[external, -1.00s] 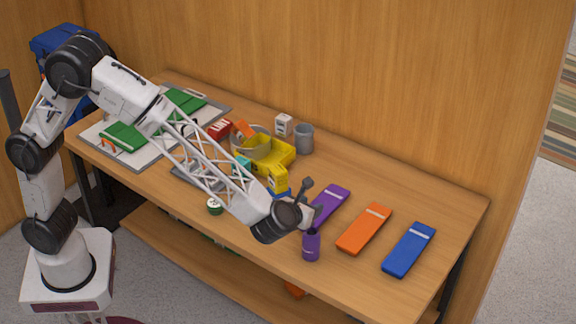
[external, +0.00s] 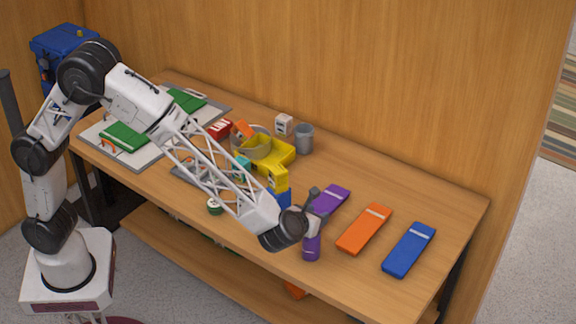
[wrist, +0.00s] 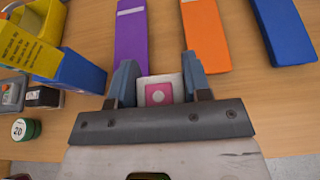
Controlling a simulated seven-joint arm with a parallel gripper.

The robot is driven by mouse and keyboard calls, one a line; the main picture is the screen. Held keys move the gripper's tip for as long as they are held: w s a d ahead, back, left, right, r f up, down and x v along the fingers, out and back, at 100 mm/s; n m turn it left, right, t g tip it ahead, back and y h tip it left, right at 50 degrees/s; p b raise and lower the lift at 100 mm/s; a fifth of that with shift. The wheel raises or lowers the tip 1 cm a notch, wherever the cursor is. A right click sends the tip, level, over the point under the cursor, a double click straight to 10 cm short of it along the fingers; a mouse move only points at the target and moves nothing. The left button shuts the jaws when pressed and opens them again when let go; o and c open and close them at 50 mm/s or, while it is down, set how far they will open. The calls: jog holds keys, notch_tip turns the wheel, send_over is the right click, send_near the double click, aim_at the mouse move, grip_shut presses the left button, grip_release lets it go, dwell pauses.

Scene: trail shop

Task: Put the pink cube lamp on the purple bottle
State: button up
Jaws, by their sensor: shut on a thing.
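My gripper (wrist: 159,84) is shut on the pink cube lamp (wrist: 158,94), a small white cube with a pink face and a pale dot, held between the two fingers in the wrist view. In the external view, my gripper (external: 314,213) is at the top of the purple bottle (external: 311,248) and hides its upper part. The bottle stands upright near the table's front edge. I cannot tell whether the lamp touches the bottle. The bottle is hidden in the wrist view.
Flat purple (external: 331,198), orange (external: 365,229) and blue (external: 409,250) packs lie behind and to the right. A yellow bin (external: 272,152), a grey cup (external: 304,138), a yellow-and-blue box (external: 279,181) and a green-and-white round tin (external: 215,205) stand to the left.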

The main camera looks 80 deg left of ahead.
jog(key=shift+f, duration=0.3)
jog(key=o, duration=1)
jog(key=shift+c, duration=0.2)
jog(key=shift+r, duration=0.15)
jog(key=v, duration=1.2)
